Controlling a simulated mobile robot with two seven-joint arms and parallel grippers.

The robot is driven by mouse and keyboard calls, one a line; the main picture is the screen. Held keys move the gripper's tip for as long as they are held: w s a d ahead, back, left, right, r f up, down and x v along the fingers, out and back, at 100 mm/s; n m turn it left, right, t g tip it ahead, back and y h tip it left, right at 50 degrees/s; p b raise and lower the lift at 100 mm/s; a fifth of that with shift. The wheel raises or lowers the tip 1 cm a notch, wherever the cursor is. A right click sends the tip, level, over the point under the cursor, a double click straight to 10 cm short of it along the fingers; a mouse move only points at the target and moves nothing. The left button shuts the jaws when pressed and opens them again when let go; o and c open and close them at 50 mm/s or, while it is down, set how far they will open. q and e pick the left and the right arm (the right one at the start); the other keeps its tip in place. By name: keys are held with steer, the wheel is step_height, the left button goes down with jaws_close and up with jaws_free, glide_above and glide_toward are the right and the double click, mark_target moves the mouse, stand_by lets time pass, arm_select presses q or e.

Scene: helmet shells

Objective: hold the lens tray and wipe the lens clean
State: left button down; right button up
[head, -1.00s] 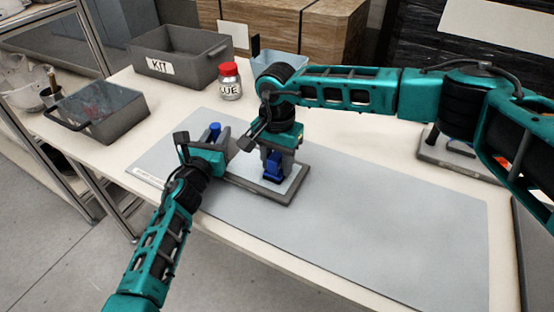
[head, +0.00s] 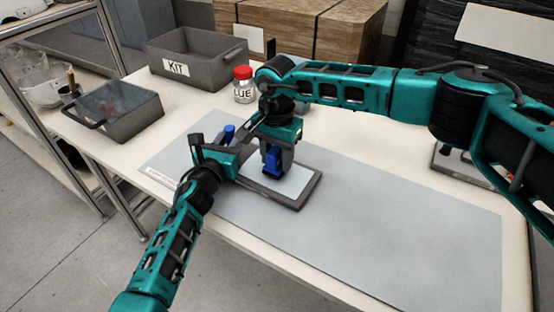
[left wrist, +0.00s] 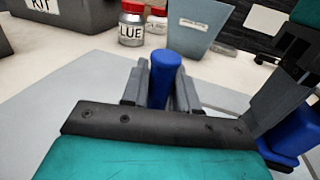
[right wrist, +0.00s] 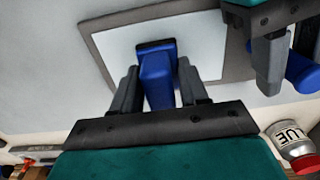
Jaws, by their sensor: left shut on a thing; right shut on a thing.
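The lens tray (head: 312,188) lies on the grey mat, a dark frame around a pale flat lens (head: 296,180). My left gripper (head: 228,146) is at its left end, shut on a blue post (left wrist: 165,75) that stands upright between the fingers. My right gripper (head: 277,143) points down over the tray, shut on a blue wiper (right wrist: 157,78). The wiper's dark end is at the pale lens; exact contact is hard to tell. The wiper also shows in the head view (head: 272,161). My grippers hide the tray's left part in the head view.
A glue jar (head: 243,88) with a red lid stands behind the tray. A KIT bin (head: 197,60) and a lidded grey box (head: 118,110) are at the back left. A blue-grey bin (left wrist: 195,38) stands behind. The mat's right side (head: 410,225) is clear.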

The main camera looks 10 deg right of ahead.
step_height(320, 180, up, 6)
steer(key=shift+f, duration=0.15)
stand_by(0.5)
arm_select(q)
steer(key=c, duration=0.8)
jaws_free()
steer(key=shift+a, duration=0.1)
steer(key=v, duration=1.2)
steer(key=shift+s, duration=0.2)
steer(key=shift+v, duration=3.3)
arm_select(e)
steer(key=shift+f, duration=0.25)
